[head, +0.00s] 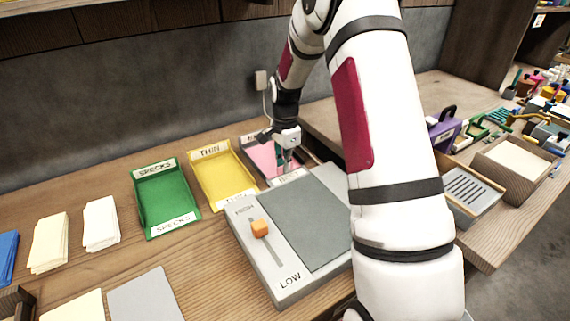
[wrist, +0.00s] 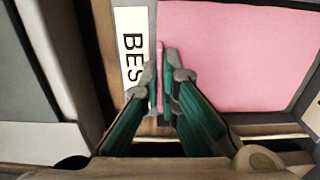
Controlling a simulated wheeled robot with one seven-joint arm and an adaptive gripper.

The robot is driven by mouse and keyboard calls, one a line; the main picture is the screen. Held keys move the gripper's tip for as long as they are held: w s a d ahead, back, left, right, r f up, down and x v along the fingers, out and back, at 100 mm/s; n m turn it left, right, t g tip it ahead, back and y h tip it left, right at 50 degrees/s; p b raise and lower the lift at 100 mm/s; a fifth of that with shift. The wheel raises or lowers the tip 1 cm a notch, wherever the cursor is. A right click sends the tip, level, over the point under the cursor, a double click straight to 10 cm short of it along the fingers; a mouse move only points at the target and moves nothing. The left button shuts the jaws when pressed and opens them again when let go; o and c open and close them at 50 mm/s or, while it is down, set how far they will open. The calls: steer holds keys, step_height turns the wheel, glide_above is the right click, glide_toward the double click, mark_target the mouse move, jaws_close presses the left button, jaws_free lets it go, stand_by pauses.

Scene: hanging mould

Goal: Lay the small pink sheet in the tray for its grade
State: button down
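My gripper (wrist: 163,75) points down over the third tray (head: 283,180), whose label reads "BES…" in the wrist view. Its teal-backed fingers are nearly together, with a thin pink strip, seen edge-on, between them; it looks like the small pink sheet (wrist: 160,80). A broad pink sheet (wrist: 235,55) covers much of the tray's floor and also shows in the head view (head: 262,160). The held strip is at this sheet's left side, beside the white label. I cannot tell whether the strip touches the tray floor. My gripper hides part of the tray in the head view.
A green SPECKS tray (head: 163,198) and a yellow THIN tray (head: 228,180) stand to the left, both empty. A grey box with a HIGH–LOW slider (head: 290,270) stands in front. Paper stacks (head: 50,240) lie at left. A wooden mould (head: 513,161) stands at right.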

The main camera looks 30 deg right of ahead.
steer(key=c, duration=1.8)
jaws_free()
step_height(320, 180, up, 12)
steer(key=s+a+r+n, duration=0.3)
steer(key=s+a+r, duration=0.2)
steer(key=s+r, duration=0.15)
steer(key=s+a+r+n+t, duration=0.1)
steer(key=s+a+r+n, duration=0.35)
steer(key=s, duration=0.45)
steer(key=s+a+r+n+t, duration=0.1)
steer(key=s+a+r+n, duration=0.3)
steer(key=s, duration=0.5)
steer(key=s+a+f+n, duration=0.1)
steer(key=s+f+n, duration=0.1)
steer(key=s, duration=0.4)
steer(key=s+a+f+n, duration=0.2)
steer(key=s+n, duration=0.2)
steer(key=s, duration=0.1)
steer(key=shift+s+a+f+p, duration=0.15)
steer(key=shift+s+f+p, duration=0.05)
steer(key=shift+s+p, duration=0.25)
steer(key=shift+w+r+n+t, duration=0.1)
steer(key=shift+r+n+t, duration=0.05)
steer(key=shift+n+t, duration=0.15)
